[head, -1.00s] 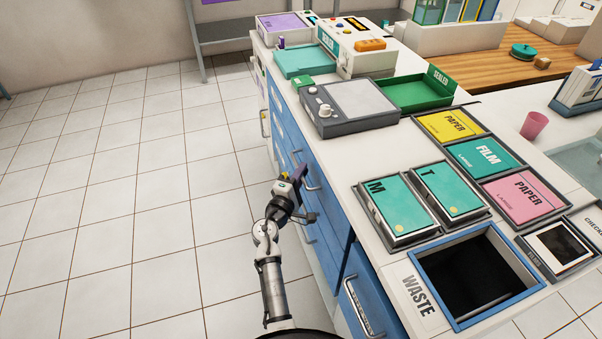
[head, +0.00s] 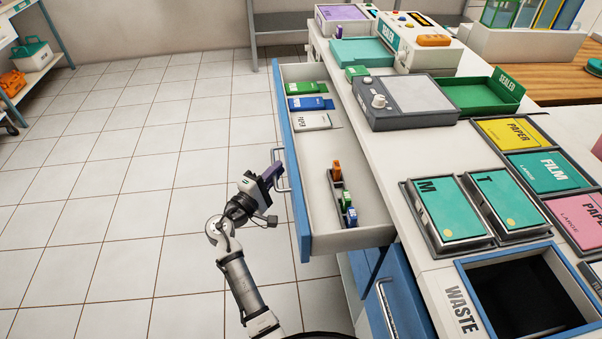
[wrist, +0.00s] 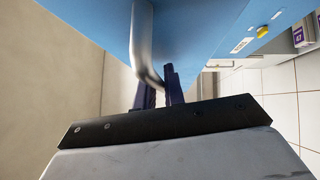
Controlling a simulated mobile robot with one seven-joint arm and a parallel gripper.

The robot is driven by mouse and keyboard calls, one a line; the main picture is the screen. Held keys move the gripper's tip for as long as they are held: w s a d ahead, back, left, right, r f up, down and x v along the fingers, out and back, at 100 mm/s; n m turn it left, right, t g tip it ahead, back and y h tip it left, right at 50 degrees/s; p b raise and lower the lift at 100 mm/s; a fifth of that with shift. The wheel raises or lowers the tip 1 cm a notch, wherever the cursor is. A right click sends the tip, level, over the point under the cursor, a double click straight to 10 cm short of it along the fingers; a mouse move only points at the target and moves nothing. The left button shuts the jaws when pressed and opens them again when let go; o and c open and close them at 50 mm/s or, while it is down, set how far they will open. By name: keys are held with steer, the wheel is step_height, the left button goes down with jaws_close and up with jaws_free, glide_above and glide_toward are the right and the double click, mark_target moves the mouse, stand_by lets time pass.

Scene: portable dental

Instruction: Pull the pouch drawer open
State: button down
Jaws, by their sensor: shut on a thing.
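The pouch drawer (head: 322,232) stands well out from the blue cabinet, with its white inside showing in the head view. Its blue front faces left and carries a silver bar handle (head: 284,183). My gripper (head: 272,175) is shut on this handle. In the wrist view the dark purple fingers (wrist: 160,90) close around the handle bar (wrist: 143,45), against the blue drawer front (wrist: 205,25). Inside the drawer lie green, blue and white pouch packs (head: 311,104) at the far end. A small dark rack (head: 342,198) with orange, green and blue pieces sits nearer.
The counter above holds a grey device (head: 405,102), teal M and T boxes (head: 447,208) and a waste opening (head: 525,290). Another blue drawer with a handle (head: 388,310) is below, near me. The tiled floor (head: 150,200) left of the drawer is clear.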

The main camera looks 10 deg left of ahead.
steer(key=shift+s+a+b, duration=0.15)
steer(key=shift+s+a, duration=0.15)
steer(key=shift+a, duration=0.55)
steer(key=shift+s+a+b, duration=0.15)
steer(key=shift+s+a, duration=0.1)
steer(key=shift+a, duration=0.55)
steer(key=shift+s+a+b, duration=0.15)
steer(key=shift+s+a, duration=0.15)
steer(key=shift+a, duration=0.55)
steer(key=c, duration=1.5)
jaws_free()
steer(key=b+v, duration=0.2)
steer(key=v, duration=1.1)
steer(key=shift+s+a, duration=0.2)
steer(key=shift+s, duration=0.1)
